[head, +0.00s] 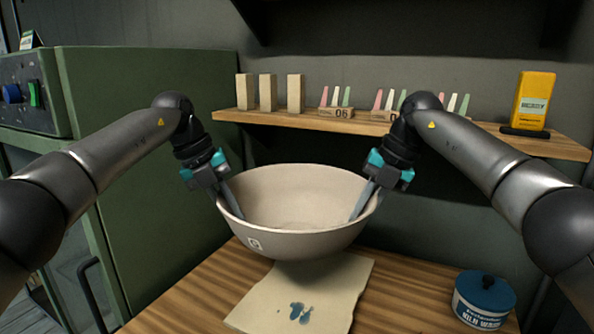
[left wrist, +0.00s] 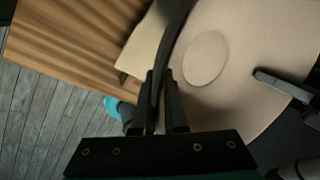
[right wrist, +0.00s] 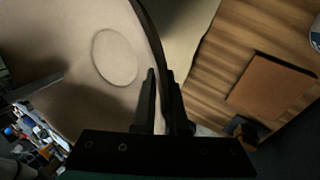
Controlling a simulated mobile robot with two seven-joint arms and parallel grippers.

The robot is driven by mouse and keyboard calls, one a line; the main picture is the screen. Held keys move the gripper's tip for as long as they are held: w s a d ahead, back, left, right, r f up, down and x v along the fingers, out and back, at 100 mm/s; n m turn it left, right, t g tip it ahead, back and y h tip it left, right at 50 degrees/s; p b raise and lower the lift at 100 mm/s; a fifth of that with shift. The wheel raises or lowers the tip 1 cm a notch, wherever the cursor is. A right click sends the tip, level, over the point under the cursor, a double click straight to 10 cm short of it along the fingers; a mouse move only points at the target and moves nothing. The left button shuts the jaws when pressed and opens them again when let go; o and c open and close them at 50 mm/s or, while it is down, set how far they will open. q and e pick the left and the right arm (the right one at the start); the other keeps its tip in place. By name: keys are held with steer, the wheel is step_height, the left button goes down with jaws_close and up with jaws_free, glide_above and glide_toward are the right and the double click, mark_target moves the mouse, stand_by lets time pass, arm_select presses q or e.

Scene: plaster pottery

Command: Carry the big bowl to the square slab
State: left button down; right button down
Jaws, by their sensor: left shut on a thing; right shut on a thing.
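The big bowl (head: 310,243) is cream, wide and roughly level, with a small mark on its front wall. It hangs between my grippers and appears raised above the table. My left gripper (head: 234,202) is shut on its left rim and my right gripper (head: 363,203) on its right rim. In each, one finger shows inside the bowl; the outer fingers are mostly hidden in the head view. The rim between the fingers shows in the left wrist view (left wrist: 166,92) and right wrist view (right wrist: 161,92). A flat brown square slab (right wrist: 272,85) lies on the table in the right wrist view.
A stained cream cloth (head: 300,300) lies under the bowl on the wooden table (head: 405,290). A blue-lidded kiln wash jar (head: 483,300) stands at right. Behind, a shelf (head: 450,138) holds blocks, coloured cones and a yellow box (head: 533,100). A green cabinet (head: 150,150) stands at left.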

mark_target(228, 210)
arm_select(q)
steer(key=shift+w+d, duration=0.1)
steer(key=shift+w, duration=0.15)
arm_select(e)
steer(key=shift+w+a, duration=0.1)
steer(key=shift+w, duration=0.15)
arm_select(q)
steer(key=shift+s, duration=0.1)
